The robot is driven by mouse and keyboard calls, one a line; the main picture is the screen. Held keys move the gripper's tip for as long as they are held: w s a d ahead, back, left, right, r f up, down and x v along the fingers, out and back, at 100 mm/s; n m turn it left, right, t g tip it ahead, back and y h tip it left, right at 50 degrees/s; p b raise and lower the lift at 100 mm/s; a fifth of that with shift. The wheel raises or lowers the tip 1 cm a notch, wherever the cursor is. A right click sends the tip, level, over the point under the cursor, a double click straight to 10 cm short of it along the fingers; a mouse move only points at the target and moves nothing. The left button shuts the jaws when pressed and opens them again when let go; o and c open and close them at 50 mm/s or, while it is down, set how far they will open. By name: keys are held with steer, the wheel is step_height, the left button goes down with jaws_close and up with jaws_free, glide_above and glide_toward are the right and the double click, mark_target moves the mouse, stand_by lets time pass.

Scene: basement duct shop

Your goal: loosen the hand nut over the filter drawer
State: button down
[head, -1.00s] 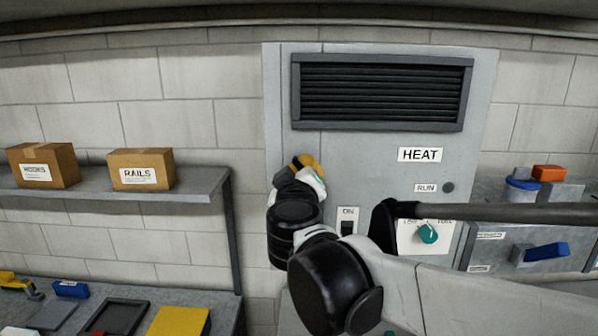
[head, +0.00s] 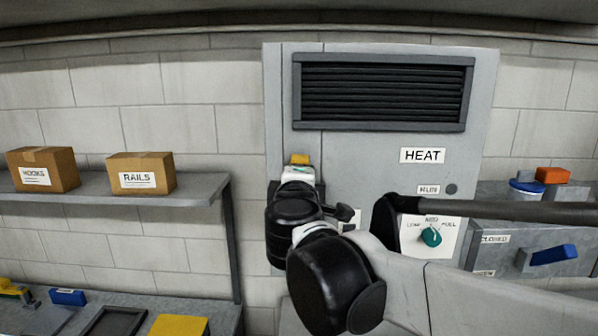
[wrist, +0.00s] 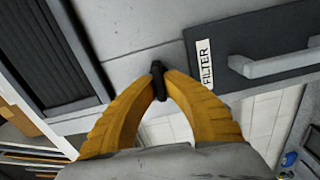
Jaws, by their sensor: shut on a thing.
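The hand nut (wrist: 158,82) is a small black piece on the grey cabinet face. In the wrist view the yellow fingers of my gripper (wrist: 158,88) meet on it from both sides, so my gripper is shut on it. The dark filter drawer (wrist: 275,65) is beside it at the right, with a white FILTER label (wrist: 205,65) and a grey bar handle (wrist: 268,64). In the head view only a yellow bit of my gripper (head: 299,159) shows above my wrist, against the cabinet. The nut and drawer are hidden there behind my arm.
The grey heat cabinet (head: 370,150) has a louvred grille (head: 382,91) above and a teal dial (head: 431,237) near my arm. A shelf (head: 120,194) with two cardboard boxes stands left, above a bench. A grey box with a blue handle (head: 552,255) is at the right.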

steer(key=shift+n, duration=0.5)
steer(key=c, duration=1.5)
jaws_free()
steer(key=s, duration=1.2)
steer(key=shift+a, duration=0.2)
